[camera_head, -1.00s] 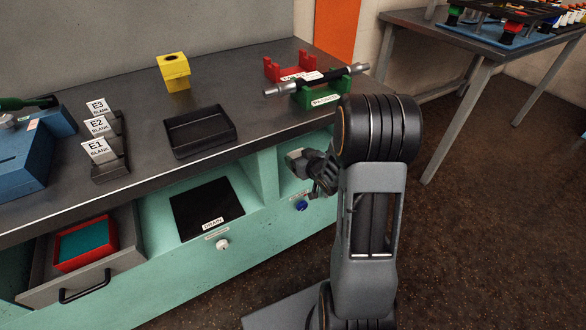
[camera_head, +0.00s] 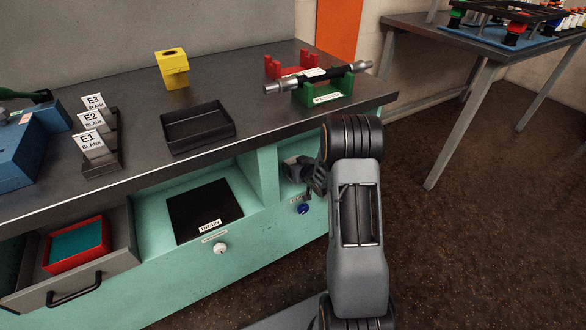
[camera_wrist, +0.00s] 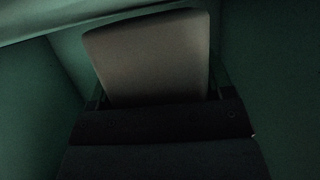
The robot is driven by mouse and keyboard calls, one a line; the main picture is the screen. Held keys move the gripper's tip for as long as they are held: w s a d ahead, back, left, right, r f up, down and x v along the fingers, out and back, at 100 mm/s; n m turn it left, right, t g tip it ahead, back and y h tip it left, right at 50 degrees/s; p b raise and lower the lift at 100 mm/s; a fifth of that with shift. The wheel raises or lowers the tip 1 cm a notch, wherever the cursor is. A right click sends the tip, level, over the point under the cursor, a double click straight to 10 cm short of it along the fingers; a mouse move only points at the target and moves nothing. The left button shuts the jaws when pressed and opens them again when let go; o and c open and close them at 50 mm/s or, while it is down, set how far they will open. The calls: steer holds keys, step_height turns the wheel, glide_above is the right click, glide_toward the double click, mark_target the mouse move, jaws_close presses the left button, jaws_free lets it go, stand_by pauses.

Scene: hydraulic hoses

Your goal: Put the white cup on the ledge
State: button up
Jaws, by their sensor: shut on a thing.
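The white cup (camera_wrist: 150,58) fills the middle of the wrist view, dim and greyish in shadow. My gripper (camera_wrist: 158,98) is shut on it, with dark fingers showing at its lower left and right sides. In the head view my gripper (camera_head: 304,172) reaches into the small open green compartment at the right end of the bench front. The cup cannot be made out clearly there. I cannot tell which surface is the ledge, or whether the cup touches anything below it.
Dark green compartment walls (camera_wrist: 35,100) stand close on both sides. A blue knob (camera_head: 303,208) is below the opening. Left of it is a recess with a black drain plate (camera_head: 204,205). An open drawer (camera_head: 110,268) holds a red tray. The worktop (camera_head: 262,125) is above.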

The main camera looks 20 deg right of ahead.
steer(key=shift+f, duration=0.2)
steer(key=shift+f, duration=0.15)
steer(key=o, duration=0.9)
